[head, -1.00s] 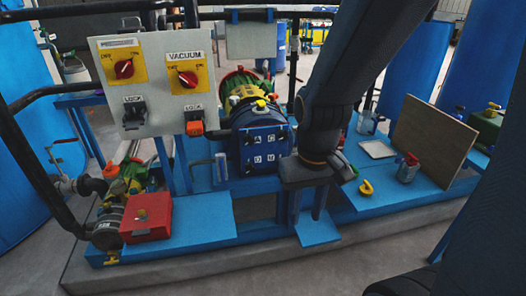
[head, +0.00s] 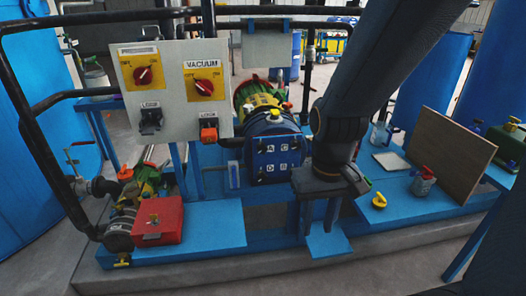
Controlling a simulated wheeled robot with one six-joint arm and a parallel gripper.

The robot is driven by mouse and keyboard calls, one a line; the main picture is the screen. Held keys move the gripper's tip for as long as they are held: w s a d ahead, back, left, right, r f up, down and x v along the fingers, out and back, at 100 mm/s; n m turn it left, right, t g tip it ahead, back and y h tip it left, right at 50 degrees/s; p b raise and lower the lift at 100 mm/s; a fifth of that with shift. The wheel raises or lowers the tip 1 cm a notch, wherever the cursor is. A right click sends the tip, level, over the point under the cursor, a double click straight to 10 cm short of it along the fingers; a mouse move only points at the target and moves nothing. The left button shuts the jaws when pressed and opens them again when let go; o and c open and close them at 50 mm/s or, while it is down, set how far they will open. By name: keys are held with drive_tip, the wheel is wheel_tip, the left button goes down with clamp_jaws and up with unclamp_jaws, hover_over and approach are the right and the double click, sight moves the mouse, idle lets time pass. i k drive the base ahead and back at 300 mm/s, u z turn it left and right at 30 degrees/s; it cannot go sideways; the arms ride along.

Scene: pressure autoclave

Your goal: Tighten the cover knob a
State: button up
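The blue square cover (head: 277,158) faces me on the front of a round vessel near the middle of the head view. It carries the letters A, C, D and B. The letter A (head: 270,149) is at the cover's upper left; the small knobs around the letters are too small to tell their tightness. My gripper (head: 318,188) is dark and hangs just right of the cover's lower right side, apart from knob a. Its fingertips blend with the dark and blue parts below, so I cannot tell its opening. I see nothing held in it.
A grey panel (head: 174,60) with red switches stands left of the cover. A red box (head: 158,222) lies lower left. At right are a yellow hook-like piece (head: 379,201), a metal can (head: 423,184) and a brown board (head: 447,140) on a blue bench. Black rails cross the top and left.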

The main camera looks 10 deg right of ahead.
sight(262, 149)
drive_tip(key=z, duration=1.05)
drive_tip(key=k, duration=0.4)
drive_tip(key=u, duration=1.05)
